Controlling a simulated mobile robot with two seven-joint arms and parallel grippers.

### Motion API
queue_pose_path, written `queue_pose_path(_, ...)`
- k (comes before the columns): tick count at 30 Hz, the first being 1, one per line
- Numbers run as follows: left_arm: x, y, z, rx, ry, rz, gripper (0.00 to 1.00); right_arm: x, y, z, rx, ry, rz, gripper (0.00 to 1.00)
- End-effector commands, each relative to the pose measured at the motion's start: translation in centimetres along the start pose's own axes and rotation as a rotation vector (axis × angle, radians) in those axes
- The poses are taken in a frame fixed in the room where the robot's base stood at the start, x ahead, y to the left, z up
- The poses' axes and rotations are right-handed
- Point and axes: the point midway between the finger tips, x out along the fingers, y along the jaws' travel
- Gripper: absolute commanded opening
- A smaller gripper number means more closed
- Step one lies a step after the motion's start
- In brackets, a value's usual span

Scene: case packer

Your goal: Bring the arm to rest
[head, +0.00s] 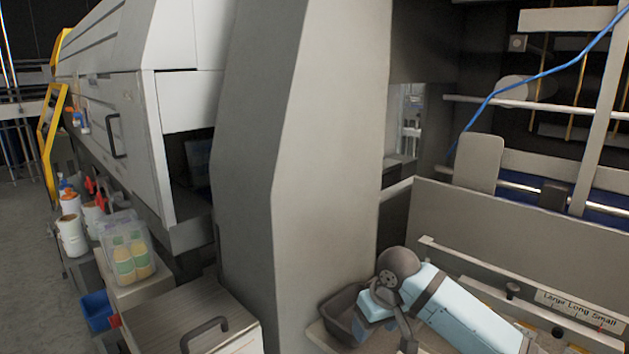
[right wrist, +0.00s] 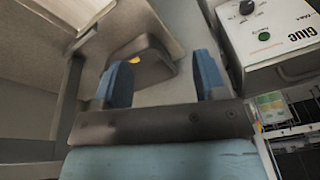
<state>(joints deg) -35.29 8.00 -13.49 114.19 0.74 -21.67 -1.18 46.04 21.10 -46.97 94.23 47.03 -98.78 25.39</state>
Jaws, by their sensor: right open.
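My right arm (head: 455,310) comes in from the lower right in the head view, light blue with a dark grey joint, bent downward at a ledge. In the right wrist view my right gripper (right wrist: 163,75) has its two blue fingers well apart. Nothing is held between them. A dark grey tray (right wrist: 142,62) with a small yellow thing in it shows beyond the fingers; whether they touch it I cannot tell. My left gripper is not in view.
A dark bin (head: 338,312) stands on the ledge beside my arm. A broad grey column (head: 300,150) rises behind it. A labelled rail (head: 580,308) runs at the right. A white glue unit (right wrist: 275,35) is close to the right finger in the wrist view.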

Motion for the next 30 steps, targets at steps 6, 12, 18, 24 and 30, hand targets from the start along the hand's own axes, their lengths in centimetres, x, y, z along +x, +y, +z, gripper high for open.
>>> queue_pose_path(6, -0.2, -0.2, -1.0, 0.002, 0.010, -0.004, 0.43, 5.2, -2.6, 2.5, -0.001, 0.118, -0.104, 0.66)
queue_pose_path(12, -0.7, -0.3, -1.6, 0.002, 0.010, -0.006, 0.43, 10.2, -5.0, 6.6, 0.027, 0.288, -0.191, 0.66)
queue_pose_path(18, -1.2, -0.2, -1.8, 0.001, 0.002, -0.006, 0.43, 13.9, -6.0, 12.3, 0.080, 0.471, -0.202, 0.66)
queue_pose_path(24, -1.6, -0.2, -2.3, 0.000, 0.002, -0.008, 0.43, 15.8, -5.6, 19.7, 0.124, 0.628, -0.128, 0.66)
queue_pose_path(30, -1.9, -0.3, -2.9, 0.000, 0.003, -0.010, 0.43, 15.9, -4.7, 27.9, 0.127, 0.736, 0.007, 0.66)
